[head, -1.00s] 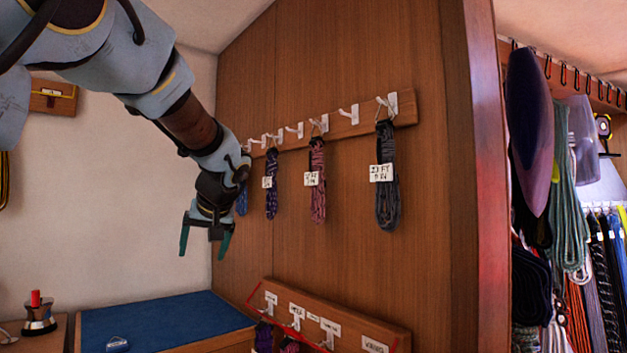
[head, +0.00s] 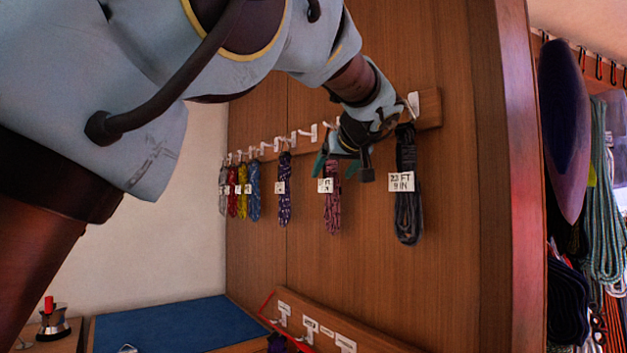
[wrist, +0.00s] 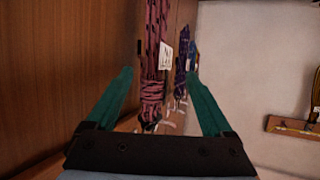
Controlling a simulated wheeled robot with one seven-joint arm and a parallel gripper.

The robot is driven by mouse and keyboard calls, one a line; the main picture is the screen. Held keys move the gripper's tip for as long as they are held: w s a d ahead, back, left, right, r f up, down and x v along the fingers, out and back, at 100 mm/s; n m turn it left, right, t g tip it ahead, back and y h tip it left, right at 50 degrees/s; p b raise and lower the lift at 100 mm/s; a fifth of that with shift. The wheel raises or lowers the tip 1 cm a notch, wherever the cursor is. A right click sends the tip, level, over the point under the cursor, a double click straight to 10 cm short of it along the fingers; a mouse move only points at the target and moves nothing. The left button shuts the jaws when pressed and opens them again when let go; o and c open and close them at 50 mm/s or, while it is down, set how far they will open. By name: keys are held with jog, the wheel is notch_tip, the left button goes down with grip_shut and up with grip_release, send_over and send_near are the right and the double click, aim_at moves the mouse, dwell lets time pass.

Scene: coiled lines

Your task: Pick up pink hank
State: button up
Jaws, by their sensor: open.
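The pink hank (head: 333,208) hangs from a hook on the wooden rail, with a white tag on its front. My gripper (head: 342,172) is open in front of its upper part and hides its top and hook in the head view. In the wrist view the pink hank (wrist: 152,60) shows between the two green fingers of my gripper (wrist: 160,95), nearer the left one. I see no finger closed on it, and I cannot tell whether either touches it.
A dark grey hank (head: 408,200) hangs just right of my gripper. A dark blue-purple hank (head: 284,195) hangs to the left, with blue (head: 254,190), yellow and red ones beyond. The wooden panel (head: 460,200) stands close behind. A lower labelled rack (head: 330,330) is below.

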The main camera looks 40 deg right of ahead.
aim_at(332, 176)
jog(key=p+x, duration=0.3)
jog(key=x, duration=0.2)
jog(key=shift+d+f+p, duration=0.1)
jog(key=shift+f+p, duration=0.05)
jog(key=shift+p, duration=0.15)
jog(key=shift+w+f, duration=0.1)
jog(key=shift+f, duration=0.05)
grip_shut()
dwell(0.3)
